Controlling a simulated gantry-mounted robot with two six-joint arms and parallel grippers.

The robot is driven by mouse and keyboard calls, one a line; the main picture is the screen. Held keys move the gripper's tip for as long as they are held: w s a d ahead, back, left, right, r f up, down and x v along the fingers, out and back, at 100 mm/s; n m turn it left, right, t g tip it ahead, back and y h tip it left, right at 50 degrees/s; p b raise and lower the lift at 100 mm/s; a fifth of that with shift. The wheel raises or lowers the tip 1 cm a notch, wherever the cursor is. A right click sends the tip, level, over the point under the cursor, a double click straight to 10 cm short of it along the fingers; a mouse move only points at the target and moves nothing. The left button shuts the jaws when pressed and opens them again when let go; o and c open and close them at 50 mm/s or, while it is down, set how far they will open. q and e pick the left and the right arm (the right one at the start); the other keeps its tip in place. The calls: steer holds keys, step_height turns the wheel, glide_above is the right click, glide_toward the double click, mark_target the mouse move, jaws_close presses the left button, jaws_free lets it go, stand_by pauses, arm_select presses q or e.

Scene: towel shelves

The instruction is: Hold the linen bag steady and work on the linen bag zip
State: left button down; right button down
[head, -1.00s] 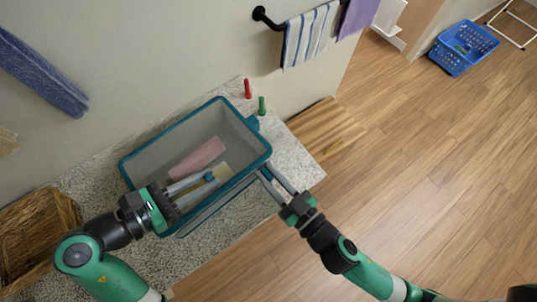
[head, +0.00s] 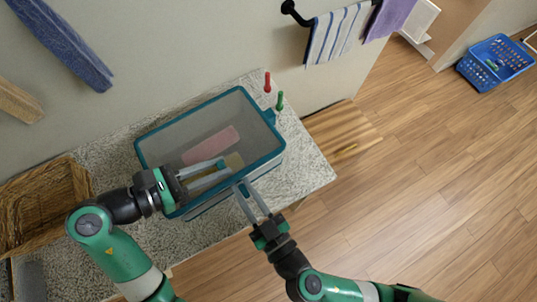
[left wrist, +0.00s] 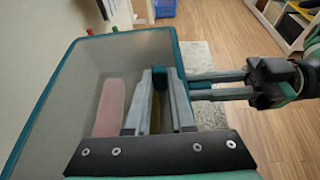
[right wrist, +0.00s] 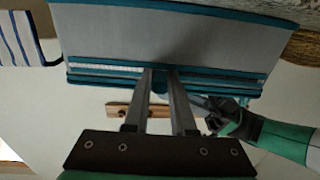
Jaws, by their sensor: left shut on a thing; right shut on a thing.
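The linen bag (head: 276,163) is an open grey box-like bag with teal edging, standing on a speckled counter. It also shows in the left wrist view (left wrist: 70,75). My left gripper (head: 220,168) reaches over the front rim and is shut on a small teal part of the bag (left wrist: 160,78). My right gripper (head: 240,187) is shut at the front edge. In the right wrist view its fingertips (right wrist: 160,72) meet the teal-edged zip band (right wrist: 215,82). The zip pull is hidden between the fingers. A pink item (head: 210,146) and a yellowish item (head: 234,161) lie inside.
A red peg (head: 267,82) and a green peg (head: 280,101) stand behind the bag. A wicker basket (head: 78,186) is at left. A wooden slatted stool (head: 340,130) and a towel rail with towels (head: 335,37) are at right. A blue basket (head: 494,62) is on the floor.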

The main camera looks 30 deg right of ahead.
mark_target(220, 191)
steer(key=a, duration=0.5)
steer(key=shift+s+f, duration=0.1)
steer(key=shift+s, duration=0.15)
steer(key=c, duration=0.8)
jaws_free()
steer(key=shift+d, duration=0.1)
